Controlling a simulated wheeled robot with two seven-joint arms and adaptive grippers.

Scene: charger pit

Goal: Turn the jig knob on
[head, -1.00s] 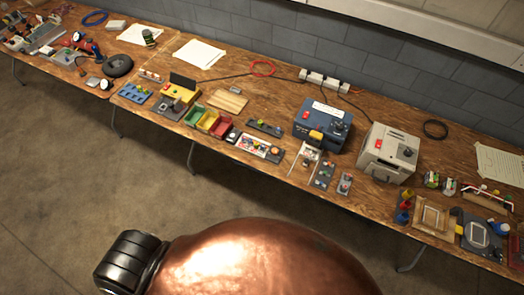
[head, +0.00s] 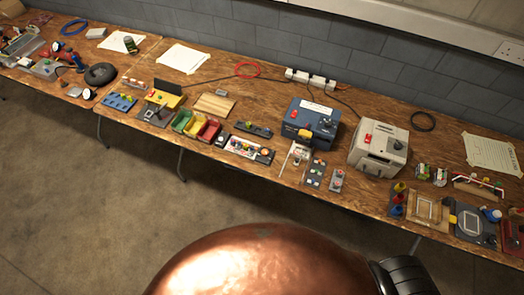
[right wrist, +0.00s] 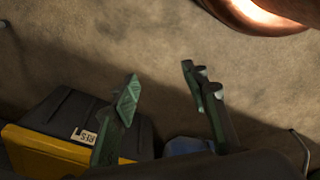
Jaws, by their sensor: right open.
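A blue box (head: 311,124) with a dark knob, a red button and a yellow part stands on the bench. A light grey box (head: 378,148) with a dark knob (head: 398,145) and a red switch stands to its right. I cannot tell which knob is the jig knob, or how any knob is set; they are too small. My right gripper (right wrist: 163,88) shows in the right wrist view, its green fingers apart and empty above the concrete floor. It touches no knob. My left gripper is not in view.
The long wooden bench (head: 269,163) carries several small panels, coloured bins (head: 183,121) and a white power strip (head: 310,79) by the wall. In the right wrist view a black and yellow case (right wrist: 60,145) is at lower left. Floor in front of the bench is clear.

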